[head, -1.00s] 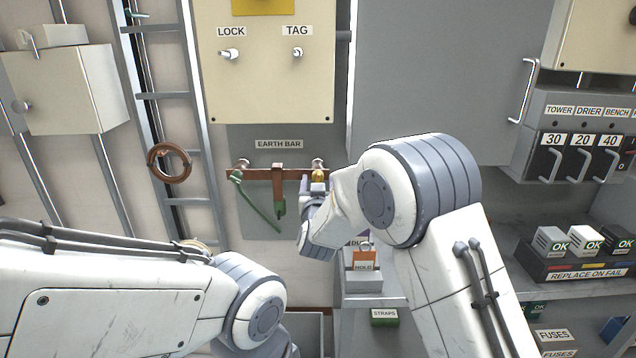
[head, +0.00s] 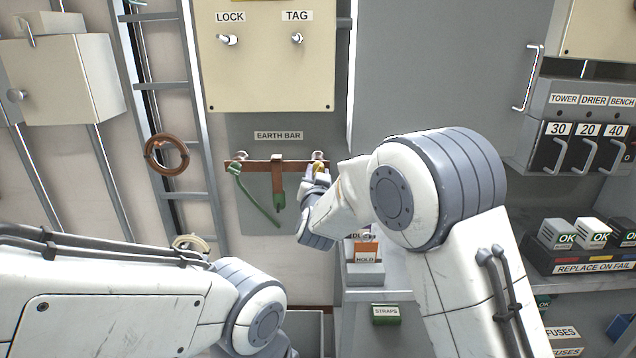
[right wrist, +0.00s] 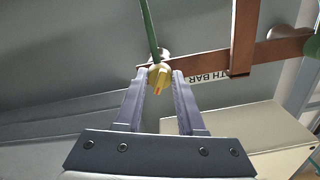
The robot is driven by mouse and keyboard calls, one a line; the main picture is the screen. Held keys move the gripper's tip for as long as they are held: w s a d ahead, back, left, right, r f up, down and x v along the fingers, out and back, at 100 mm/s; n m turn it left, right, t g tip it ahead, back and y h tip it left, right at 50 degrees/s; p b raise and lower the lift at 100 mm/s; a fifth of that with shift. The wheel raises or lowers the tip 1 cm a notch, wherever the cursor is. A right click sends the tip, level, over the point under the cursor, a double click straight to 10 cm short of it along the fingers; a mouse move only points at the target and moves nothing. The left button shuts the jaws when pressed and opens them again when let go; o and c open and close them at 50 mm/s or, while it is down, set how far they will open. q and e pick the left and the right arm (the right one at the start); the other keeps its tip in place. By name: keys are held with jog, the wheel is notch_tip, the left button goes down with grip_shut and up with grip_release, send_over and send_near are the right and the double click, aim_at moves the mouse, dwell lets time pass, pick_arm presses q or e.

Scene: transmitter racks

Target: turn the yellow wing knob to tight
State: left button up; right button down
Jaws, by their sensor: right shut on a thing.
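The yellow wing knob (right wrist: 158,76) sits at the end of the copper earth bar (right wrist: 205,60) in the right wrist view, with an orange-red mark on its face. My right gripper (right wrist: 159,84) is shut on the knob, one fingertip on each side. In the head view the right gripper (head: 317,178) is at the bar's right end, and only a little of the yellow knob (head: 318,169) shows. A green strap (right wrist: 148,28) runs away from the bar behind the knob. My left arm comes in at lower left, but its gripper is not visible.
The LOCK and TAG panel (head: 270,75) is above. A HOLD box (head: 366,270) and shelf stand below right.

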jog(key=shift+m+b, duration=8.3)
jog(key=shift+m, duration=0.8)
jog(key=c, duration=0.5)
grip_release()
jog(key=shift+r, duration=0.1)
jog(key=shift+s, duration=0.1)
